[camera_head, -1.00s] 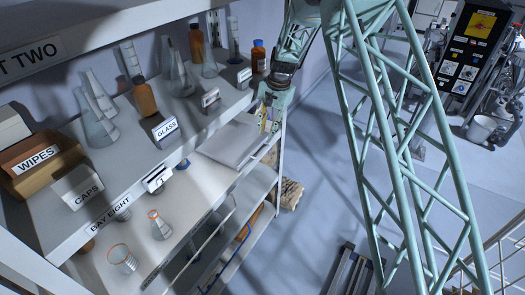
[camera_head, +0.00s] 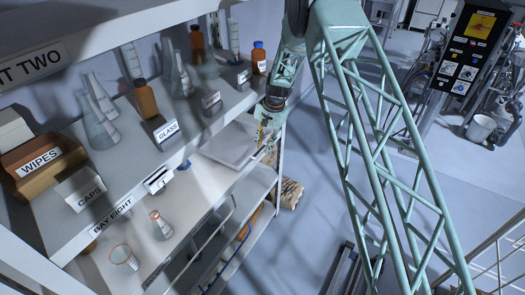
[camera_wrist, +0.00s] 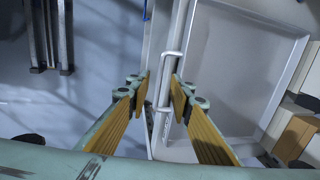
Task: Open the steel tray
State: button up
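The steel tray (camera_head: 228,146) is a shallow, pale metal tray at the far end of the shelf below the top one. In the wrist view its flat inside and raised rim (camera_wrist: 238,75) fill the upper right. A thin bar handle (camera_wrist: 170,62) stands out from its front edge. My gripper (camera_wrist: 160,90) is open, with its yellow-padded fingers on either side of the handle. A gap shows beside the handle, and I cannot tell whether either pad touches it. In the head view my gripper (camera_head: 265,135) is at the tray's right end, partly hidden by my wrist.
Glass flasks (camera_head: 103,128) and brown bottles (camera_head: 145,98) stand on the top shelf above the tray. A flask (camera_head: 160,226) and a beaker (camera_head: 124,258) stand farther along the tray's shelf. Open floor (camera_head: 325,150) lies right of the shelving.

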aim_at(262, 154)
jog(key=shift+w+a+f, duration=0.1)
jog(key=shift+a+f, duration=0.1)
jog(key=shift+f, duration=0.8)
jog(key=shift+w+a+f, duration=0.1)
jog(key=shift+a+f, duration=0.05)
jog(key=shift+f, duration=0.8)
jog(key=shift+c, duration=0.2)
grip_shut()
jog(key=shift+s, duration=0.1)
